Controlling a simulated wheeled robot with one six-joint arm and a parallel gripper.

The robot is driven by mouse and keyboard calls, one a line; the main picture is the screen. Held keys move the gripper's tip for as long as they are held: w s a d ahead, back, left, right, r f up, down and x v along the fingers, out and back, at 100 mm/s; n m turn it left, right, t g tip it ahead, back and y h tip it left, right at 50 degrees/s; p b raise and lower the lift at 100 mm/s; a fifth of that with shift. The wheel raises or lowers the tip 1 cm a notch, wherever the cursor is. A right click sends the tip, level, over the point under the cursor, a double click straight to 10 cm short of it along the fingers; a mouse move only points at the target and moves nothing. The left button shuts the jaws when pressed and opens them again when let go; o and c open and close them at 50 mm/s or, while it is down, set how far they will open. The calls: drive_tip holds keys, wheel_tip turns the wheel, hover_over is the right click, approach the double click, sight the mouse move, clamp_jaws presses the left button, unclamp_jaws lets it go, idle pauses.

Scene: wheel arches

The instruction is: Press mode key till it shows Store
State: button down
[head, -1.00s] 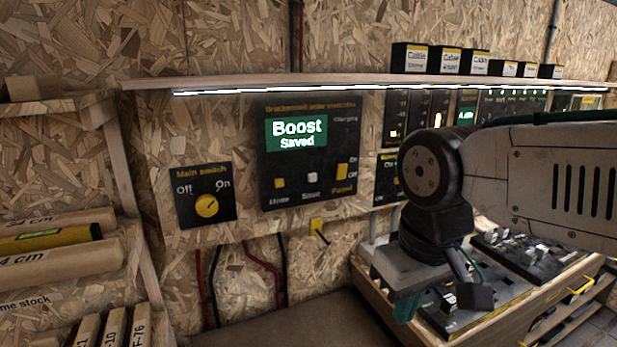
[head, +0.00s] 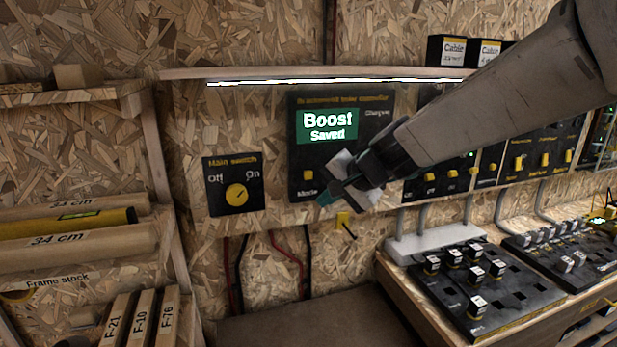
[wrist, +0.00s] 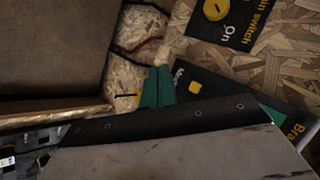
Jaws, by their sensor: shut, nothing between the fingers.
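The dark controller panel (head: 300,155) hangs on the chipboard wall in the head view. Its green display (head: 327,126) reads "Boost" with "Saved" below. The yellow mode key (head: 308,175) sits at the panel's lower left, above the label "Mode"; it also shows in the wrist view (wrist: 195,87). My gripper (head: 326,199) has its green fingertips just below and right of the mode key, apart from it in the picture. The fingers (wrist: 158,87) are shut and empty. My arm hides the other controls on the panel's lower right.
The main switch (head: 236,195) with a yellow dial is left of the panel. A shelf with a light strip (head: 340,80) runs above. A yellow tag (head: 343,218) is below the panel. Other switch panels (head: 430,185) stand right, above a bench with key blocks (head: 470,285).

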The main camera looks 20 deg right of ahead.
sight(308, 175)
drive_tip(key=w, duration=0.1)
drive_tip(key=w+d+m, duration=0.1)
drive_tip(key=w, duration=0.1)
drive_tip(key=shift+w+d+f+m+t+h, duration=0.1)
drive_tip(key=shift+d+f+m+t+h, duration=0.2)
drive_tip(key=shift+d+f+m+t, duration=0.1)
drive_tip(key=shift+w, duration=0.1)
drive_tip(key=shift+w, duration=4.3)
drive_tip(key=shift+w+r, duration=0.1)
drive_tip(key=shift+w, duration=0.3)
drive_tip(key=shift+w, duration=0.45)
drive_tip(key=shift+s, duration=0.9)
